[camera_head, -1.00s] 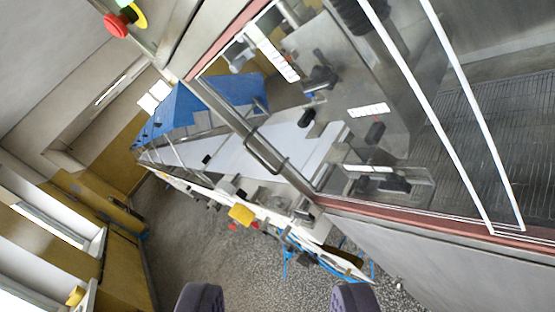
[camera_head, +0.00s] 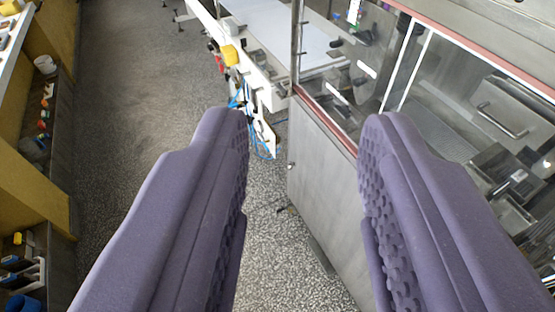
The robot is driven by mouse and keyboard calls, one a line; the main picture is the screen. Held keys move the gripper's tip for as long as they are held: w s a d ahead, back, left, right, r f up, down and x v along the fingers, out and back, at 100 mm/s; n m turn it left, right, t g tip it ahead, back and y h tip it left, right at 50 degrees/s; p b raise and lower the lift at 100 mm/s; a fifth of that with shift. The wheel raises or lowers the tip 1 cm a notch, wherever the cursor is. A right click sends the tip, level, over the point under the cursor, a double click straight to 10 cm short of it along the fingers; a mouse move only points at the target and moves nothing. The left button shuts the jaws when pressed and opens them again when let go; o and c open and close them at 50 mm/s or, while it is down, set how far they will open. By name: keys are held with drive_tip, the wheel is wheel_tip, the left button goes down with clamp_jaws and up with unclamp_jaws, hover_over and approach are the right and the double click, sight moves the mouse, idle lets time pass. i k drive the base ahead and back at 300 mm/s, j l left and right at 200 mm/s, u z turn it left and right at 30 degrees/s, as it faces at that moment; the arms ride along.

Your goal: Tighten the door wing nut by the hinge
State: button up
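My gripper (camera_head: 307,118) is open and empty, its two purple padded fingers spread wide in the lower part of the view. Between and beyond the fingertips are the speckled floor and the machine's steel side. The machine's transparent door (camera_head: 362,75), with a reddish edge and white strips, is beyond the right finger, at upper right. Several dark knobs (camera_head: 357,82) show at or behind the clear panel; I cannot tell which of them is the door wing nut by the hinge. The gripper touches nothing that I can see.
The steel cabinet side (camera_head: 325,170) stands close to the right finger. A conveyor (camera_head: 285,30) with a yellow box (camera_head: 231,55) and blue hoses (camera_head: 262,135) is beyond. Shelves with small items (camera_head: 45,120) line the left. The speckled floor (camera_head: 140,80) between is clear.

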sight(290, 164)
drive_tip(key=i+j, duration=0.4)
drive_tip(key=i+j+u, duration=0.15)
drive_tip(key=i+j, duration=0.25)
drive_tip(key=i, duration=0.2)
drive_tip(key=i+j, duration=0.3)
drive_tip(key=i, duration=0.2)
drive_tip(key=i+l, duration=0.1)
drive_tip(key=i, duration=0.3)
drive_tip(key=i+l+u, duration=0.1)
drive_tip(key=i, duration=0.25)
